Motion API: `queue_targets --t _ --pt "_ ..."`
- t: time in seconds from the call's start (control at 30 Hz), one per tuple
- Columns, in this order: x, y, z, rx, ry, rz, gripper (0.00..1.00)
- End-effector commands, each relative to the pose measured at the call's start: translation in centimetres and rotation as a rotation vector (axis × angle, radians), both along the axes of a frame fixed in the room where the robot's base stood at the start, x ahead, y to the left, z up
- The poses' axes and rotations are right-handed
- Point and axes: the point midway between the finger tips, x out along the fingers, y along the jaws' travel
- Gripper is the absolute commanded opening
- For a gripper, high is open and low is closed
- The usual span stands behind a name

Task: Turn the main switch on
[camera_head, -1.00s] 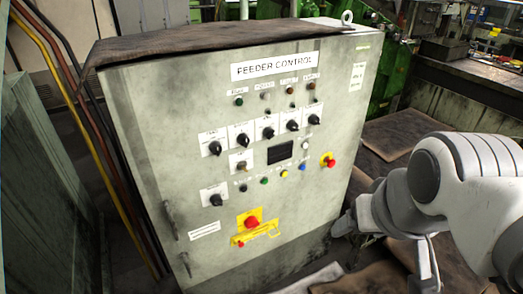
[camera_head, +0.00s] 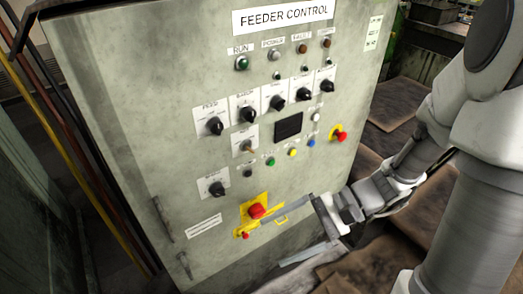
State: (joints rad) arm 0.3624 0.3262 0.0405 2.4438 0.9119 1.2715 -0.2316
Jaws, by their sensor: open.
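The grey feeder control cabinet (camera_head: 120,110) fills the left and middle of the view. Low on its front is a yellow plate with a red knob (camera_head: 257,210), which looks like the main switch; its label is too small to read. A yellow bracket-like part and a smaller red piece (camera_head: 245,235) sit just below the knob. My gripper (camera_head: 272,241) is open and empty, its long fingers pointing left. The upper finger passes in front of the yellow plate's right part, close to the red knob. Whether it touches cannot be told. The lower finger is below the plate.
Black rotary knobs (camera_head: 215,126) and coloured push buttons (camera_head: 270,161) are above the switch. A red-and-yellow mushroom button (camera_head: 338,135) is at the right. A door handle (camera_head: 163,219) sticks out at the lower left. Brown mats (camera_head: 390,103) lie on the floor to the right.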

Motion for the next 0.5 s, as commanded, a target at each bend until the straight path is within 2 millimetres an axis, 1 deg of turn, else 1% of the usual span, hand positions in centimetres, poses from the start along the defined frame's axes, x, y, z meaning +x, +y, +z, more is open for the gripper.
queue_targets --t 0.03,0.17,0.27,0.37,0.47,0.5 --pt "0.6 0.1 -1.7 0.06 0.053 -0.056 0.95" --pt "2.4 0.3 -4.3 0.207 0.155 -0.207 0.95" --pt "4.0 0.0 -6.6 0.312 0.226 -0.333 0.95" --pt "5.5 -0.7 -9.1 0.411 0.292 -0.468 0.95" --pt "6.9 -1.6 -11.9 0.501 0.352 -0.61 0.95" --pt "7.3 -2.0 -13.2 0.533 0.375 -0.668 0.95"
